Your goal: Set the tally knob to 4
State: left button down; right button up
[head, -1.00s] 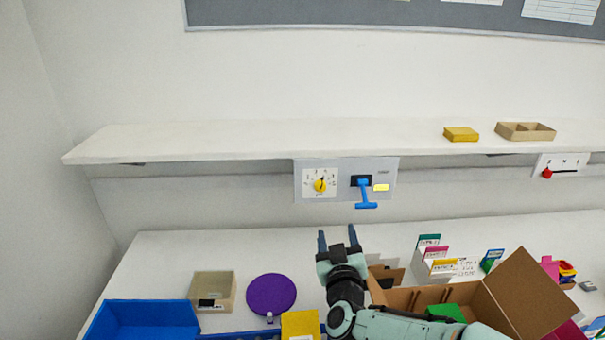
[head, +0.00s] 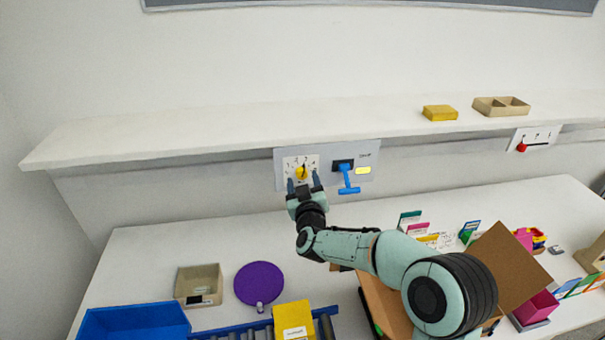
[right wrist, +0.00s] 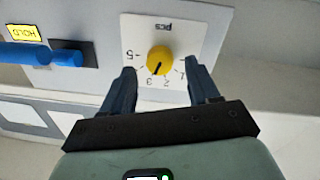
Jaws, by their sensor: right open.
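The tally knob is a round yellow knob (head: 302,173) on a white dial plate (head: 290,162), set in a grey wall panel below the shelf. In the right wrist view the knob (right wrist: 160,60) shows upside down with its black pointer mark toward the printed 3. The 1, 2, 3 and 5 are readable there; the 4 is hard to make out near a finger. My right gripper (head: 303,183) is open, its fingers (right wrist: 160,68) on either side of the knob's near side, with a visible gap to it. I cannot tell the exact depth. My left gripper is not in view.
A blue lever (head: 347,180) juts from the same panel, right of the dial. The white shelf (head: 200,130) overhangs just above. Below, the table holds a purple disc (head: 259,284), a blue bin (head: 134,322) and an open cardboard box (head: 508,262).

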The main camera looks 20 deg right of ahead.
jog(key=shift+x, duration=1.05)
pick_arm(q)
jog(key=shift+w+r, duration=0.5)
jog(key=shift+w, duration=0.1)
pick_arm(e)
jog(key=shift+s+a, duration=0.1)
jog(key=c, duration=1)
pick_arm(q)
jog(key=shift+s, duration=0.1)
pick_arm(e)
jog(key=shift+c, duration=0.2)
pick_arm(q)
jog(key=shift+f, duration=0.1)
